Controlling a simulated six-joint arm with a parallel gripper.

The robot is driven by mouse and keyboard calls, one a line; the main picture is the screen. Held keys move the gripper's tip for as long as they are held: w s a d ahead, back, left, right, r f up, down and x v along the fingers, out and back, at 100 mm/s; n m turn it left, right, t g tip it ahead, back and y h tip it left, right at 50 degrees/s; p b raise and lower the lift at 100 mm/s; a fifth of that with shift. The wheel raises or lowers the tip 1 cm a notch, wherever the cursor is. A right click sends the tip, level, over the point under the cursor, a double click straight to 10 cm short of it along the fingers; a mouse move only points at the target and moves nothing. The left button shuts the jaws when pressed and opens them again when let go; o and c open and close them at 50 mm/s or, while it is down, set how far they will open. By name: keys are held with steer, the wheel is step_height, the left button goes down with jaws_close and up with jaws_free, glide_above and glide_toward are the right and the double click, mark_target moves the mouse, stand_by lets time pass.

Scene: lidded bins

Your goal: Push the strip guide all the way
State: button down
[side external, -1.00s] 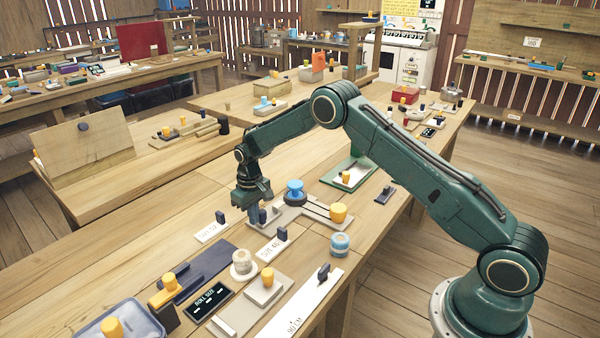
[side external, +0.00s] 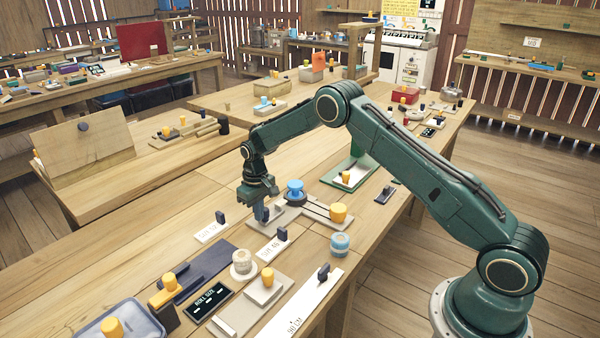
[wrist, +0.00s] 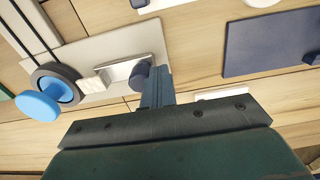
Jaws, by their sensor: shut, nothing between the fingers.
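What looks like the strip guide is a light block (wrist: 121,70) with a dark knob (wrist: 141,76), on a pale plate (wrist: 110,46) in the wrist view. The plate (side external: 285,222) also shows in the side view, with a blue knob (side external: 295,188) on a dark disc and a yellow knob (side external: 338,212) at its right end. My gripper (side external: 259,214) is shut and empty, fingers pointing down at the plate's left end. In the wrist view the fingers (wrist: 155,80) are right beside the dark knob; I cannot tell whether they touch. The fingers partly hide the knob.
Two label plates with dark knobs, one on the left (side external: 210,233) and one in front (side external: 270,249), lie near my gripper. A blue-topped roll (side external: 340,244) and a cream roll (side external: 241,263) stand forward. Bare tabletop lies to the left and behind.

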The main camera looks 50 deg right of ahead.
steer(key=shift+d, duration=1.2)
steer(key=shift+a, duration=0.25)
steer(key=shift+a, duration=0.55)
steer(key=shift+r, duration=0.1)
step_height(320, 180, up, 7)
stand_by(1.1)
steer(key=shift+r, duration=0.1)
